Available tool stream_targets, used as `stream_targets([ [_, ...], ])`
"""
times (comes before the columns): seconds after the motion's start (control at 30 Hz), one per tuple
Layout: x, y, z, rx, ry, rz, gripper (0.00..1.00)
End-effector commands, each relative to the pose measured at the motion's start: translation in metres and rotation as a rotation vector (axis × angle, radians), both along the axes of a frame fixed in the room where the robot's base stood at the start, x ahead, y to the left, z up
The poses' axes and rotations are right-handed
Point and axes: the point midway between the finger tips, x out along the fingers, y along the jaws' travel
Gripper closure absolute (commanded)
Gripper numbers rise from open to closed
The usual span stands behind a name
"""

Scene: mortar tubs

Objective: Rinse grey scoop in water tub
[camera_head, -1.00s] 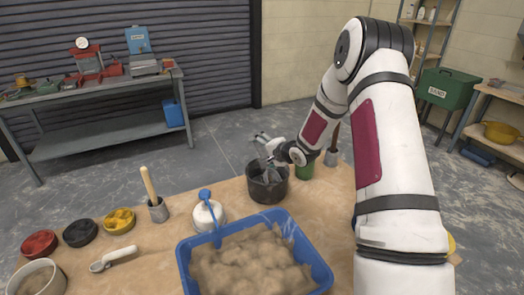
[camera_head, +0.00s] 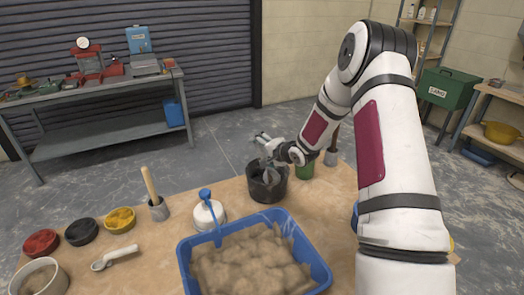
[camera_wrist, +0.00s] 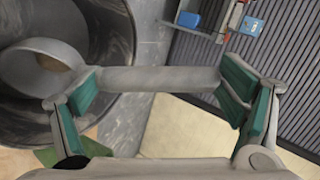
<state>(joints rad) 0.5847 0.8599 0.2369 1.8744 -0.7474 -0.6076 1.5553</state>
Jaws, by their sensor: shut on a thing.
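My gripper (camera_wrist: 165,85) is shut on the grey scoop (camera_wrist: 160,79), whose handle runs across between the green finger pads in the wrist view. The scoop's round cup (camera_wrist: 38,68) is at the left, in front of the dark tub's opening. In the head view my gripper (camera_head: 268,154) is above the black tub (camera_head: 268,190), and the grey scoop (camera_head: 269,175) hangs down at the tub's mouth. I cannot tell how deep the cup is or whether it touches water. The tub (camera_wrist: 110,40) fills the left of the wrist view.
A blue tub (camera_head: 187,268) of sandy mortar stands in front. A white jar (camera_head: 209,215), a pot with a wooden-handled tool (camera_head: 158,211), a pale scoop (camera_head: 116,257) and pigment bowls (camera_head: 119,220) are at left. A green container (camera_head: 304,170) stands close right of the black tub.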

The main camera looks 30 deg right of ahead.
Motion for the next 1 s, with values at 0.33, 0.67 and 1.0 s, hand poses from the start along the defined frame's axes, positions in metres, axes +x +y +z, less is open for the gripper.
stream_targets([
  [0.33,-0.001,-0.001,0.013,-0.001,-0.003,-0.001,0.73],
  [0.67,0.0,0.0,0.017,0.001,-0.001,-0.001,0.73],
  [1.0,0.0,0.0,0.0,0.0,0.0,-0.001,0.73],
])
